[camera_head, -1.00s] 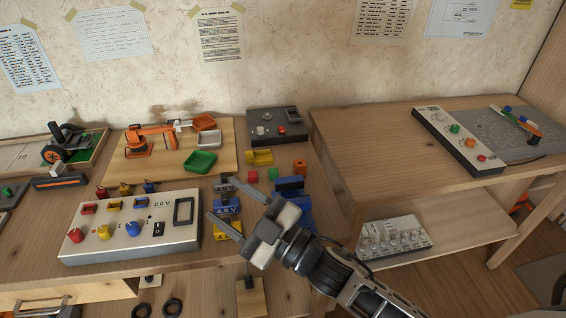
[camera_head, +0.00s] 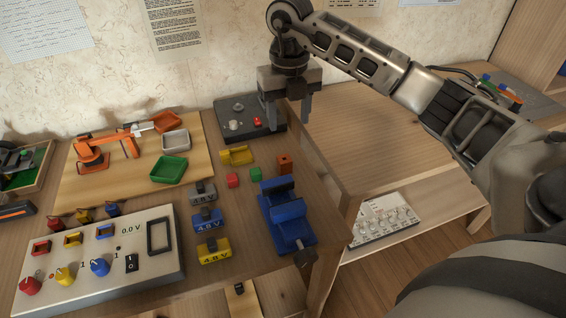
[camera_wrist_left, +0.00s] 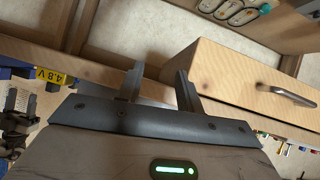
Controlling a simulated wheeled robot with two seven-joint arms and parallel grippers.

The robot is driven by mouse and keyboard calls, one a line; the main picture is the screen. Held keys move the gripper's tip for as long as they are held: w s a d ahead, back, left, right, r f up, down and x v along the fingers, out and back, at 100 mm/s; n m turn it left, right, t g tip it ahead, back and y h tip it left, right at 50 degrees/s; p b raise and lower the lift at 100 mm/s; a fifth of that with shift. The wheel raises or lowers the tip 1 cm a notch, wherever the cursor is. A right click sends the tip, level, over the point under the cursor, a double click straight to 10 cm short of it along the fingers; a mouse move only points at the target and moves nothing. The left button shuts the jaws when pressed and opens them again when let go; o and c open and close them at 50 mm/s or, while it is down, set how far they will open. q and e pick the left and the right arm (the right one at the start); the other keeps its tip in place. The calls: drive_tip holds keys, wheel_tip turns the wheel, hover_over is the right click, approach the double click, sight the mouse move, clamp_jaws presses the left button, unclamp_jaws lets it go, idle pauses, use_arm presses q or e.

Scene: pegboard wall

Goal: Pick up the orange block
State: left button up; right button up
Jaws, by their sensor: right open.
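The orange block (camera_head: 284,163) stands on the workbench near its right edge, behind the blue vise and right of a green block. My right gripper (camera_head: 288,122) points down above and behind the orange block in the head view. Its two fingers are apart with nothing between them, and it does not touch the block. My left gripper (camera_wrist_left: 159,88) shows only in the left wrist view, where its fingers are apart and empty. The orange block does not show in that view.
The blue vise (camera_head: 287,222) is in front. A dark box (camera_head: 238,112) stands behind. The left wrist view shows a wooden drawer (camera_wrist_left: 225,80).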

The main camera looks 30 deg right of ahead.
hover_over(284, 159)
drive_tip(key=f, duration=0.6)
drive_tip(key=shift+s+d+f, duration=0.25)
drive_tip(key=shift+d+f, duration=0.05)
drive_tip(key=shift+f, duration=0.1)
drive_tip(key=f, duration=0.4)
drive_tip(key=shift+a, duration=0.4)
drive_tip(key=shift+f, duration=0.7)
drive_tip(key=c, duration=1)
